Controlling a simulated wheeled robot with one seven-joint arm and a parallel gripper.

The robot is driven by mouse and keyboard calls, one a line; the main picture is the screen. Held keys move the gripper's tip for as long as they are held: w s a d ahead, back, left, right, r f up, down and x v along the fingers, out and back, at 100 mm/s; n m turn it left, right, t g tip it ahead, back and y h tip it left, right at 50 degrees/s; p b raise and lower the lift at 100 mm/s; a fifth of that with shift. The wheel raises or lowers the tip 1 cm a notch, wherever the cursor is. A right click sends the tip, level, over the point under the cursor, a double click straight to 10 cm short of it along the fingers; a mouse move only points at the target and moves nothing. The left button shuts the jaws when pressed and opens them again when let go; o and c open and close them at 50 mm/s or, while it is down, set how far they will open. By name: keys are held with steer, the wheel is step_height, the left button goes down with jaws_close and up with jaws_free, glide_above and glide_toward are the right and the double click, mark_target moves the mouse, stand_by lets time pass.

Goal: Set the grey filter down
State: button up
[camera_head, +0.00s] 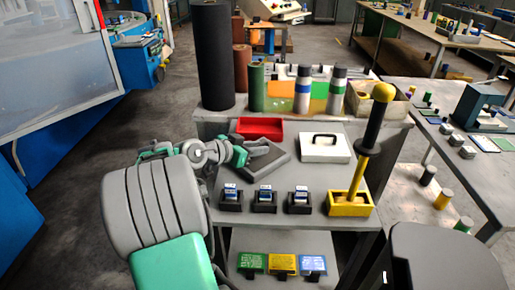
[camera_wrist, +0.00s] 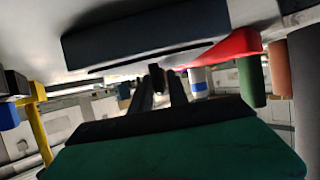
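The grey filter (camera_head: 266,165) is a flat dark grey slab in the head view, lying at an angle over the left part of the grey bench top. It spans the top of the wrist view as a dark slab (camera_wrist: 145,35). My gripper (camera_head: 244,153) is at its upper left, its fingers at the filter's dark handle. In the wrist view my two dark fingers (camera_wrist: 160,88) have a dark piece of the handle between them, and look shut on it. I cannot tell whether the filter's underside touches the bench.
A red tray (camera_head: 261,129) lies just behind the filter, and a white case with a black handle (camera_head: 324,149) to its right. Several small black holders (camera_head: 264,203) line the front. A yellow box (camera_head: 350,206) with a tall black-and-yellow lever (camera_head: 374,128) stands front right. Cylinders (camera_head: 303,90) stand behind.

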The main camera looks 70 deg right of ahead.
steer(key=shift+o, duration=1)
